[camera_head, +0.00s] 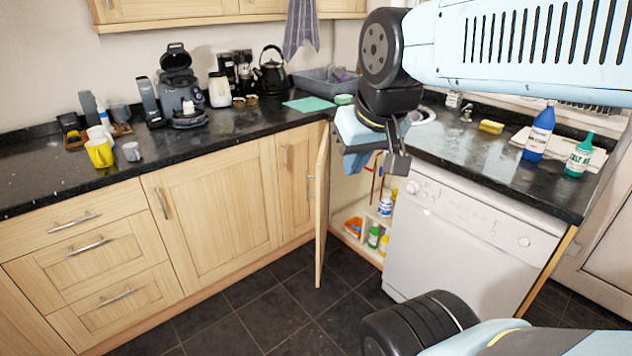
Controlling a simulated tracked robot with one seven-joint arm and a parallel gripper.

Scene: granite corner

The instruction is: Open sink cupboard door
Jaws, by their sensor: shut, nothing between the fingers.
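The sink cupboard door (321,203) is light wood and stands swung open, seen nearly edge-on, left of the dishwasher. The open cupboard (349,215) shows bottles and other items on its floor. My gripper (392,178) is shut and empty. It hangs in front of the worktop edge, to the right of the door in the picture, over the cupboard opening's upper right part. I see no contact between it and the door. My wrist hides part of the sink and the upper part of the opening.
A white dishwasher (465,245) stands right of the cupboard. The black worktop (240,135) holds a coffee machine (180,95), a kettle (272,72) and a yellow mug (99,152). A blue bottle (539,132) and a green bottle (579,156) stand at right. The dark tiled floor (285,315) is clear.

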